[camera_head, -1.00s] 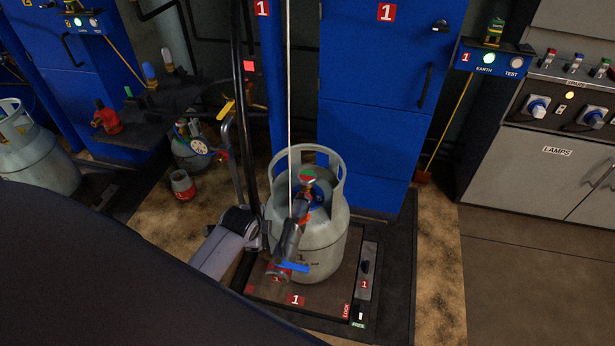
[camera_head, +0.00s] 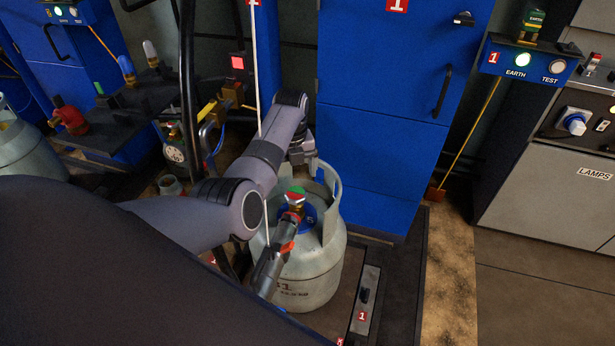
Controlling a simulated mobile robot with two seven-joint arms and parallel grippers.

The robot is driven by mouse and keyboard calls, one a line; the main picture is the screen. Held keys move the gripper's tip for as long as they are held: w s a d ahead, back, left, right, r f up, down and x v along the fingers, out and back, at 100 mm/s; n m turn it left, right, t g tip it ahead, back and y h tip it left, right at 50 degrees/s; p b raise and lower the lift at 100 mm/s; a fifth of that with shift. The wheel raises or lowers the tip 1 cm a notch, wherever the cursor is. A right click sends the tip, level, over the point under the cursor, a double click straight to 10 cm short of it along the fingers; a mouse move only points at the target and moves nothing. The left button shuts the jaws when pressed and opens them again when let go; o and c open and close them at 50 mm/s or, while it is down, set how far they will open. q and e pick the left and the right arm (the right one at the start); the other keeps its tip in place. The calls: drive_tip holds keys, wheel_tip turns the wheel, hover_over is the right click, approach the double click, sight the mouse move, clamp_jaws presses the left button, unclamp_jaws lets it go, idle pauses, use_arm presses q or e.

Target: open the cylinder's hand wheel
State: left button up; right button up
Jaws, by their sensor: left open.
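The grey gas cylinder (camera_head: 312,268) stands upright on the scale platform in the camera_head view, with a raised collar around its top. Its hand wheel (camera_head: 295,191), green and red, sits on the brass valve inside the collar. A grey filling head with a hose (camera_head: 270,268) and an orange-red lever is at the valve's near side. My left gripper (camera_head: 312,166) is at the far side of the collar, above and beyond the hand wheel and apart from it. It is open; its fingertips are small and hard to make out. My right gripper is not in view.
A blue cabinet (camera_head: 382,120) stands close behind the cylinder. A thin white line and a dark pole run down beside my left arm. An earth-test box (camera_head: 522,62) and a grey lamp panel (camera_head: 560,190) are at the right. Gauges and valves crowd the left.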

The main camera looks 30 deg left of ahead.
sight(295, 192)
use_arm(q)
drive_tip(key=shift+w, duration=0.3)
drive_tip(key=shift+f, duration=0.3)
wheel_tip(295, 192, down, 5)
drive_tip(key=b, duration=0.3)
drive_tip(key=shift+s, duration=0.15)
drive_tip(key=shift+f+b, duration=0.3)
drive_tip(key=shift+f, duration=0.35)
drive_tip(key=shift+c, duration=0.5)
drive_tip(key=c, duration=0.9)
